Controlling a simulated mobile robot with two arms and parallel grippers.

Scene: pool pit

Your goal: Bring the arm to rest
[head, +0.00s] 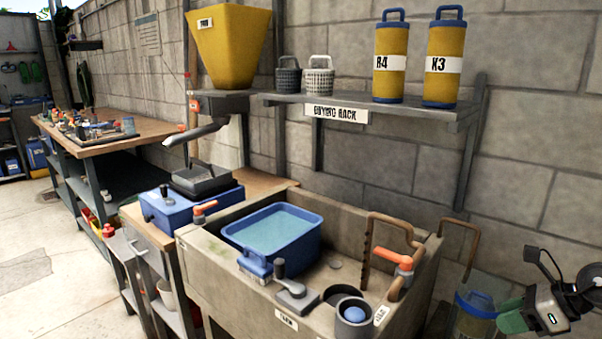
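My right gripper (513,317) shows at the lower right edge, with a pale body, a dark cable loop and a green tip part. It is beside the right end of the stone sink (212,268), in front of a clear container with a blue rim (477,304). I see nothing held in it, but its fingers are too unclear to tell open from shut. My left gripper is not in view.
A blue basin of water (272,230) sits in the sink, near orange-handled taps (404,262). The floor (40,240) is clear at left.

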